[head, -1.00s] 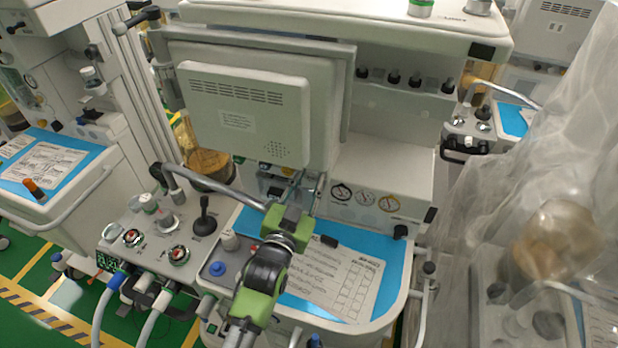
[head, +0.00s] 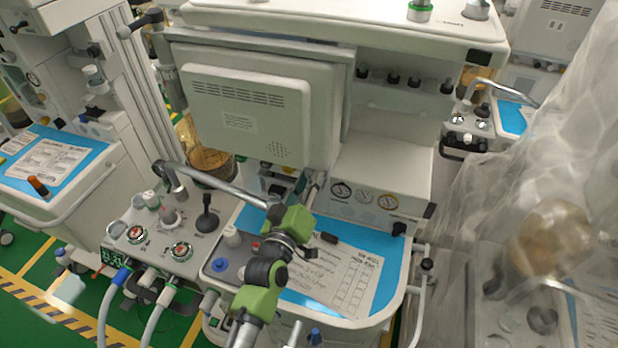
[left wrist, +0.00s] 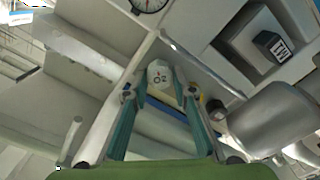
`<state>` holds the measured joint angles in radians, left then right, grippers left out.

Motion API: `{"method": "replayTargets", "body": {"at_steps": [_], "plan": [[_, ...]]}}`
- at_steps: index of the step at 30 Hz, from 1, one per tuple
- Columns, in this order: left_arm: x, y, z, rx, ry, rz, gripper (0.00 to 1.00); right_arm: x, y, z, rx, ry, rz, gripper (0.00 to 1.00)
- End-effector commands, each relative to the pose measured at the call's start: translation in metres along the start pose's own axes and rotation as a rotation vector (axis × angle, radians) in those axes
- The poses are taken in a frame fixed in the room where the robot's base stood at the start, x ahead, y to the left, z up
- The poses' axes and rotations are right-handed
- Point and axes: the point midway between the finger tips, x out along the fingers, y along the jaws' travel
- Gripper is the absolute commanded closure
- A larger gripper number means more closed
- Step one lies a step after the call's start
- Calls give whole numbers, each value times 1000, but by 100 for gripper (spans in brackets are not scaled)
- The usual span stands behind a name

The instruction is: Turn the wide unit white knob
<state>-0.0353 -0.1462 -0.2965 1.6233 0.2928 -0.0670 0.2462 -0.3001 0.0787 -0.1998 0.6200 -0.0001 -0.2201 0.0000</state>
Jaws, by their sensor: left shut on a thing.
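The white knob (left wrist: 160,76), marked O2, shows in the left wrist view on the front of the wide unit (head: 375,185). It sits between the fingertips of my left gripper (left wrist: 161,94), which are shut on it. In the head view my left gripper (head: 314,190) reaches up under the grey monitor, and the gripper and arm hide the knob there. My right gripper is not in view.
The grey monitor (head: 255,115) hangs close above my left gripper. A blue worktop with a paper form (head: 340,280) lies below. A grey bar (head: 215,187) crosses on the left, near a panel with knobs (head: 165,235). Plastic sheeting (head: 560,170) hangs at right.

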Motion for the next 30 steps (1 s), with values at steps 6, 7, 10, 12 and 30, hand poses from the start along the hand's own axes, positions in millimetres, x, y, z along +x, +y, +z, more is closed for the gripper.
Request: {"method": "replayTargets", "body": {"at_steps": [6, 7, 10, 12, 30], "plan": [[0, 0, 1, -131, -1, -1, 97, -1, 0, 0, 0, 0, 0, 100], [0, -1, 1, -145, -1, -1, 97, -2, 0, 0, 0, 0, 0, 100], [0, -1, 1, -182, -1, -1, 97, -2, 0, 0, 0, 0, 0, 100], [0, -1, 1, -202, -1, -1, 97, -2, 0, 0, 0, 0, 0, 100], [0, -1, 1, -234, -1, -1, 73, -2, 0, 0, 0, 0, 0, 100]]}}
